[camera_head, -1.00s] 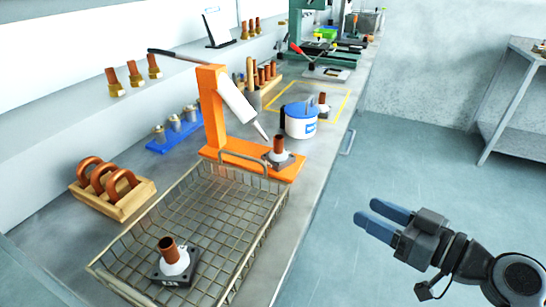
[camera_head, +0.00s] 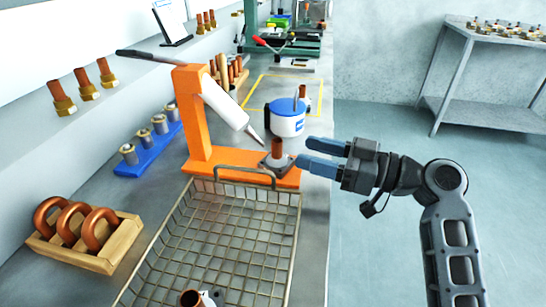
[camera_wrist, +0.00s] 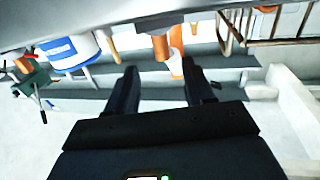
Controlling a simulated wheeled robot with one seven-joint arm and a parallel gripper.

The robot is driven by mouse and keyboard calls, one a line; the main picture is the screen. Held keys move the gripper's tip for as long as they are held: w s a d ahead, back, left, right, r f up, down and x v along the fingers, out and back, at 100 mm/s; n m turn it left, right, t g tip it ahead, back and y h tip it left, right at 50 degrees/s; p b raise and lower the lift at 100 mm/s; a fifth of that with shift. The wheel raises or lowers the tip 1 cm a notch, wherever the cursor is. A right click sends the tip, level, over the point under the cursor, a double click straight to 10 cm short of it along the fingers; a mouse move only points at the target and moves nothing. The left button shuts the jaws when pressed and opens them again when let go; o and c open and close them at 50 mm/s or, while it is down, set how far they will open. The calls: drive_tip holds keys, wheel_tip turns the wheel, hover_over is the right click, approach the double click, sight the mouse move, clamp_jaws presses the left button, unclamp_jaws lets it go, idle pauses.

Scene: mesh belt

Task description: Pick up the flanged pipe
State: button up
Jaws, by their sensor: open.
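One flanged pipe (camera_head: 277,150), a copper tube on a dark square flange, stands upright on the base of the orange stand (camera_head: 190,115). Another flanged pipe (camera_head: 190,298) is in the wire basket (camera_head: 297,225), mostly cut off by the bottom edge. A third copper tube (camera_head: 303,91) shows behind the blue-lidded pot (camera_head: 288,122). My gripper (camera_head: 308,154) is open and empty, pointing left, just right of the pipe on the stand in the picture. In the wrist view, orange and white parts show beyond the open fingers (camera_wrist: 160,72); I cannot tell the pipe there clearly.
A white slanted tube (camera_head: 225,103) leans from the orange stand toward the pipe. A wooden block with copper bends (camera_head: 105,258) and a blue rack (camera_head: 150,150) are on the left. Open floor lies right of the bench; a metal table (camera_head: 480,115) stands at the back right.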

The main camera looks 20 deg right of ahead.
sight(289, 164)
drive_tip(key=x, duration=0.1)
drive_tip(key=p+x, duration=0.1)
drive_tip(key=x, duration=0.2)
drive_tip(key=shift+a+r, duration=0.25)
drive_tip(key=shift+r, duration=0.1)
drive_tip(key=shift+w+a, duration=0.2)
drive_tip(key=shift+w, duration=0.1)
drive_tip(key=shift+f, duration=0.1)
clamp_jaws()
